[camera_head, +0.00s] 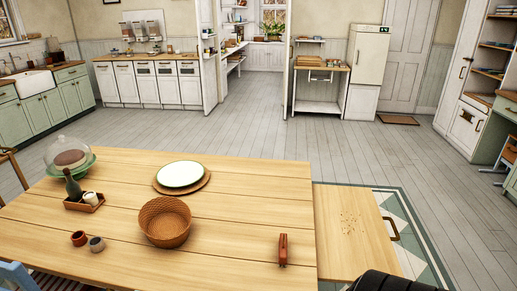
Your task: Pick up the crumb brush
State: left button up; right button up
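A small upright reddish-brown object (283,250) stands near the right end of the wooden table (235,225). It looks like the crumb brush, but it is too small to make out bristles. Nothing touches it, and the tabletop around it is bare. Neither of my grippers shows in the head view. A dark rounded part at the bottom edge, right of the brush, looks like part of my arm.
A lower wooden leaf with scattered crumbs (350,222) adjoins the table's right end. A wicker basket (166,222), a plate (180,174), two small cups, a tray with a bottle (73,187) and a domed cake stand (70,158) occupy the table's left and middle.

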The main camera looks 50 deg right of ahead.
aim_at(282, 254)
jog(key=z, duration=1.8)
jog(key=l+u, duration=0.1)
jog(key=i+l, duration=0.05)
